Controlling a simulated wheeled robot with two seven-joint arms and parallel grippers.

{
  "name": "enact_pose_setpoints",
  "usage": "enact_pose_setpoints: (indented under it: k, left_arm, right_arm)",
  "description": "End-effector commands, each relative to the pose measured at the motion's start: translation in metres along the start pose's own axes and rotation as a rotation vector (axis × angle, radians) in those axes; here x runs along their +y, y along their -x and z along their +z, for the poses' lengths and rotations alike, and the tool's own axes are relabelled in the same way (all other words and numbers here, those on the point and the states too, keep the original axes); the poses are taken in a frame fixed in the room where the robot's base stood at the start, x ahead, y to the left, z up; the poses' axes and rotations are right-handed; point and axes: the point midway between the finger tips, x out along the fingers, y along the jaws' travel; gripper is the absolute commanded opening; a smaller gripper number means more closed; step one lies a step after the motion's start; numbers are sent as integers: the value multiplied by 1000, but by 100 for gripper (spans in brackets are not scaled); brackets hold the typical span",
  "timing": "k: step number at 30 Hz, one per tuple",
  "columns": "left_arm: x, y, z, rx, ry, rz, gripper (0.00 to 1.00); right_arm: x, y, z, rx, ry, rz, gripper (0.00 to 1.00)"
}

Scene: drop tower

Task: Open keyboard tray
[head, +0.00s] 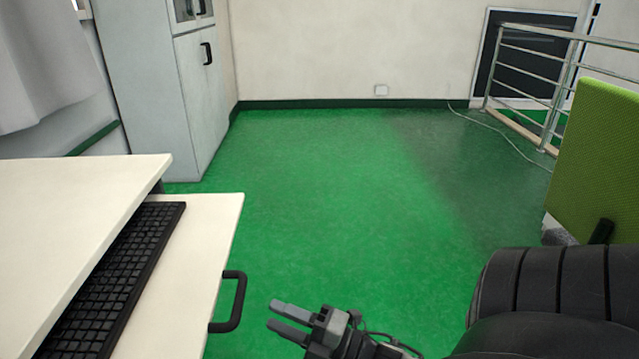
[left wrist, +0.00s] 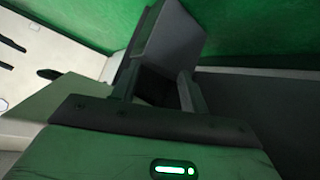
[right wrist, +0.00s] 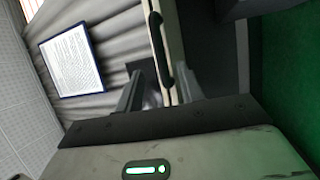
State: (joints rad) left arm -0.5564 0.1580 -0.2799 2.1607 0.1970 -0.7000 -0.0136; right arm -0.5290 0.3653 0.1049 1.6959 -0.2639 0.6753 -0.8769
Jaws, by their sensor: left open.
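The cream keyboard tray (head: 200,250) is out from under the white desk top (head: 60,215), with a black keyboard (head: 125,280) lying on it. A black bar handle (head: 238,300) is on the tray's right edge. My right gripper (head: 275,314) is to the right of the handle, apart from it, with its fingers spread and empty. In the right wrist view the handle (right wrist: 160,48) is ahead of the fingers (right wrist: 158,80). My left gripper (left wrist: 160,75) shows only in the left wrist view, with its fingers apart.
Green floor (head: 330,190) is clear beyond the tray. A grey cabinet (head: 150,80) stands at the back left. A green panel (head: 600,150) and a metal railing (head: 535,75) are at the right. A framed sheet (right wrist: 72,60) shows in the right wrist view.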

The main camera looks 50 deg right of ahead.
Motion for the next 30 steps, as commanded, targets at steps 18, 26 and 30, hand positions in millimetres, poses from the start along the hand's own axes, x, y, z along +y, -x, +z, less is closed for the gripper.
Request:
enact_pose_setpoints:
  k: [18,26,30]
  left_arm:
    - [-1,6,-1,9,2,-9,44]
    - [-1,6,-2,10,2,-9,44]
    - [-1,6,-3,11,2,-9,44]
  right_arm:
    - [0,72,0,1,1,1,38]
    - [0,72,0,1,1,1,38]
    - [0,72,0,1,1,1,38]
